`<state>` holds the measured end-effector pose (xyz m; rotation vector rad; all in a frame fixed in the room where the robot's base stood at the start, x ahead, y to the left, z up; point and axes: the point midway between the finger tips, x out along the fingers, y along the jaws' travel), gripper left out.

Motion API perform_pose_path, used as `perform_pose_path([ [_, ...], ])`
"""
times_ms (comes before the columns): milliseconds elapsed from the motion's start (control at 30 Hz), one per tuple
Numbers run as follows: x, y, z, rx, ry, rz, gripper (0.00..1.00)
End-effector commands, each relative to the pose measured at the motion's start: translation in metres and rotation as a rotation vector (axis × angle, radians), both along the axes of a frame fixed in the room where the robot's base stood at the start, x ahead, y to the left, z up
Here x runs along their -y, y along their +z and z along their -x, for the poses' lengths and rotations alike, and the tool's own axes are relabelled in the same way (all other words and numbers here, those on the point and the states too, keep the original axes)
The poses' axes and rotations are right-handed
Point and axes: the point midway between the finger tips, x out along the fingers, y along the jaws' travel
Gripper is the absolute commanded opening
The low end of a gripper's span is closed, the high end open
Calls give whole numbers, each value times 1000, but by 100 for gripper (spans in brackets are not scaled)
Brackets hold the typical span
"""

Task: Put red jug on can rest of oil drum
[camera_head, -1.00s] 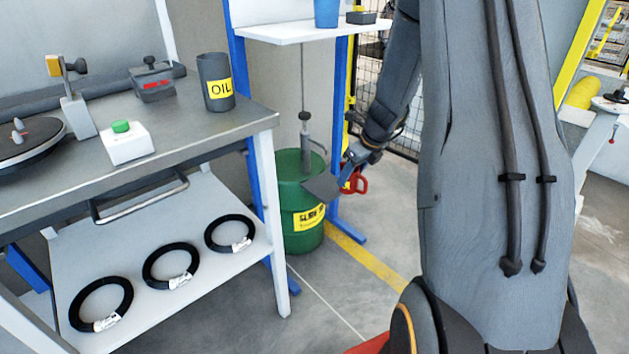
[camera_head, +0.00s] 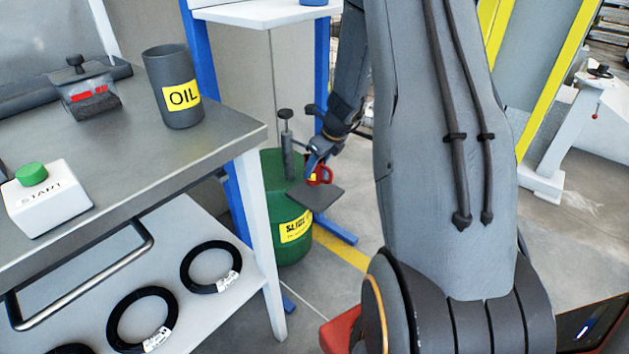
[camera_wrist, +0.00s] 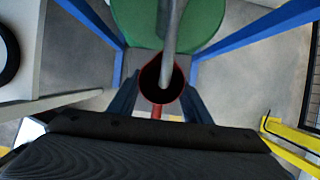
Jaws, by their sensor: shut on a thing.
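The red jug (camera_head: 323,174) is held by my gripper (camera_head: 316,158), just above or on the back part of the dark flat can rest (camera_head: 316,199); I cannot tell if they touch. The can rest sticks out from the green oil drum (camera_head: 292,225) with its yellow label. In the wrist view the jug's red rim (camera_wrist: 146,88) surrounds a dark open mouth, between the fingers of my gripper (camera_wrist: 160,92). The drum's grey pump spout (camera_wrist: 170,45) crosses over the jug's mouth. The drum's green top (camera_wrist: 130,20) lies beyond.
The workbench (camera_head: 225,135) at left holds a grey OIL cup (camera_head: 168,100) and a START button box (camera_head: 50,205). Black coils (camera_head: 210,267) lie on its lower shelf. A blue-legged shelf stand (camera_head: 265,12) is behind the drum.

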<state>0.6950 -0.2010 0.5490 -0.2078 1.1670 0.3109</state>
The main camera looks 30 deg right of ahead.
Motion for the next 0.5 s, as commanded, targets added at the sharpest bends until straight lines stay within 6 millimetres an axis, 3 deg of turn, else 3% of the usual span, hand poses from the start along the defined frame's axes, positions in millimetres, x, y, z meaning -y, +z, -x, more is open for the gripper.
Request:
perform_pose_path([
  [300, 2, -38, 0, -1, -4, -1, 21],
  [500, 3, -43, 1, 1, -4, 0, 21],
])
